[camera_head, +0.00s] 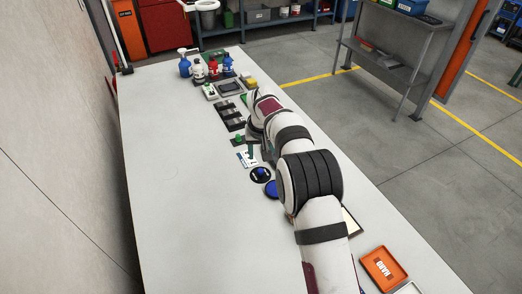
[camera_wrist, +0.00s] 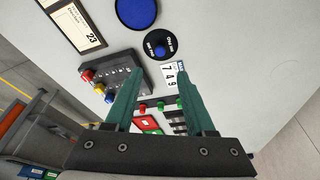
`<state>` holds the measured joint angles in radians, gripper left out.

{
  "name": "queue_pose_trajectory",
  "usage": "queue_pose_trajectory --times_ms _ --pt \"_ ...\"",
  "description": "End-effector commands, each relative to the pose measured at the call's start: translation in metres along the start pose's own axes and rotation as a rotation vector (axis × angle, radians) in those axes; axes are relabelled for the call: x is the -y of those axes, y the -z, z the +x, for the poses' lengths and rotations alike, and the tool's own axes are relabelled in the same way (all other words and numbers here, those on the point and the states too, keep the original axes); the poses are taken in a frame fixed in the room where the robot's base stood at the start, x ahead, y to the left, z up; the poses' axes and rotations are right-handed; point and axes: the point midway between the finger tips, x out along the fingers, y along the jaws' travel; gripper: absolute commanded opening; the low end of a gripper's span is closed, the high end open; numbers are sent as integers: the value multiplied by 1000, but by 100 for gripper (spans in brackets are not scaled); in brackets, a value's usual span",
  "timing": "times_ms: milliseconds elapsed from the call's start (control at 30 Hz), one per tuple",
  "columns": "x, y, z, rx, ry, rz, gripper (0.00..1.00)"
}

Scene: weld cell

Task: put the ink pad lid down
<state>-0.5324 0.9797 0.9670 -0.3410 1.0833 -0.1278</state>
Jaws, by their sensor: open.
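The ink pad lid appears to be the black disc with white lettering and a blue knob; it lies on the table in the wrist view (camera_wrist: 148,53) and the head view (camera_head: 257,178). A round blue pad (camera_wrist: 137,11) with a dark rim, likely the ink pad, lies close beside it, uncovered. It is partly behind my arm in the head view (camera_head: 271,189). My gripper (camera_wrist: 161,74) is open, its two teal fingers apart with nothing held between them. In the wrist view, the lid shows just beyond the fingertips. A white number card (camera_wrist: 169,76) shows between the fingers.
A black box with red, yellow and blue knobs (camera_wrist: 116,72) stands beside the left finger in the wrist view. A framed card marked 23 (camera_wrist: 80,22) lies further left. Spray and squeeze bottles (camera_head: 198,70) stand at the table's far end. The table's left half (camera_head: 180,190) is clear.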

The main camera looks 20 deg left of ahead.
Motion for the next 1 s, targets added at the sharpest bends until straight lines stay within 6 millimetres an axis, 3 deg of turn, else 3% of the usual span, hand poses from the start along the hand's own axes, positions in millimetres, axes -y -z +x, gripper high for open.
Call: queue_pose_trajectory --times_ms 100,300,367,433,467,567,600,667,700,800,833,900,1000 --pt "0 0 -15 -1 0 -1 55" --pt "-4 -2 -24 3 0 9 55" --pt "-17 -8 -42 12 -1 44 55" --pt "-46 -30 -80 38 -2 129 55" --pt "-60 -45 -99 54 -2 175 55" --pt "-103 -122 -166 113 1 358 55" --pt "-114 -160 -189 138 4 434 55" --pt "-122 -222 -214 173 10 549 55" --pt "-123 -262 -225 195 16 620 55" --pt "-112 -345 -235 241 29 767 55" --pt "-108 -363 -234 250 33 800 55" --pt "-99 -394 -231 270 39 857 55" --pt "-93 -413 -228 282 44 892 55"
